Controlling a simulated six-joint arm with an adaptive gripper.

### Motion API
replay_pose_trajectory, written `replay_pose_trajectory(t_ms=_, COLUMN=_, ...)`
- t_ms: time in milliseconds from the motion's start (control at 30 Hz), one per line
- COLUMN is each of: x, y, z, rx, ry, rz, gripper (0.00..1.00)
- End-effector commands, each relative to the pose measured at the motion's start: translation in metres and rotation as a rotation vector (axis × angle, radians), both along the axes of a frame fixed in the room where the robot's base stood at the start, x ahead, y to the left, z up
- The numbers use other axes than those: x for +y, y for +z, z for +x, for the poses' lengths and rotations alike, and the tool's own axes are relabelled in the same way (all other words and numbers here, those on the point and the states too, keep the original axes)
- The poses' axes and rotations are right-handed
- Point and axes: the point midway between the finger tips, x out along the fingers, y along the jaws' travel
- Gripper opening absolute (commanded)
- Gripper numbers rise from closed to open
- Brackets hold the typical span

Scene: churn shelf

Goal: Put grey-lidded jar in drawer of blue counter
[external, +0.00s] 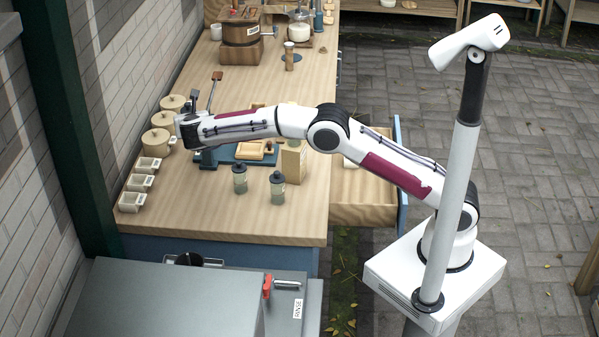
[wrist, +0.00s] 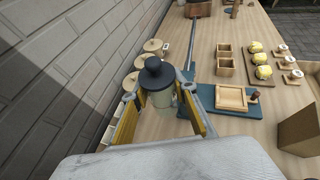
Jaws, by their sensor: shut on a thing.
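A pale greenish jar with a dark grey knobbed lid (wrist: 156,76) is between the two yellow-padded fingers of my gripper (wrist: 158,98) in the wrist view. The fingers are shut on it, and it looks upright. In the external view my arm's end is over the counter's left side; the held jar is not clear there. Two similar jars, a left one (external: 239,180) and a right one (external: 277,189), stand near the front of the wooden-topped blue counter (external: 250,228). The counter's drawer (external: 365,214) is pulled open on the right, beneath my arm, with a pale item partly visible inside.
Round lidded pots (external: 155,142) and small square labelled containers (external: 140,183) line the wall. A blue board with a wooden tray (wrist: 235,98) lies beside the held jar. A tall tan box (external: 293,162) stands near the drawer. The counter's front corner is clear.

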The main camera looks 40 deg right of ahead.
Motion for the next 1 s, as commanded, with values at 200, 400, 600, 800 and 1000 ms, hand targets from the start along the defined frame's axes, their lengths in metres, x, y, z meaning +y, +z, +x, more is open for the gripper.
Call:
replay_pose_trajectory(t_ms=200, x=-0.009, y=0.009, z=-0.006, rx=-0.002, ry=-0.054, rz=0.001, gripper=0.03)
replay_pose_trajectory(t_ms=400, x=-0.017, y=0.006, z=-0.013, rx=0.000, ry=-0.080, rz=-0.001, gripper=0.03)
replay_pose_trajectory(t_ms=600, x=-0.022, y=0.004, z=-0.017, rx=-0.001, ry=-0.082, rz=0.000, gripper=0.03)
replay_pose_trajectory(t_ms=800, x=-0.024, y=0.004, z=-0.018, rx=-0.002, ry=-0.073, rz=0.001, gripper=0.03)
replay_pose_trajectory(t_ms=1000, x=-0.024, y=0.004, z=-0.017, rx=-0.002, ry=-0.071, rz=0.001, gripper=0.03)
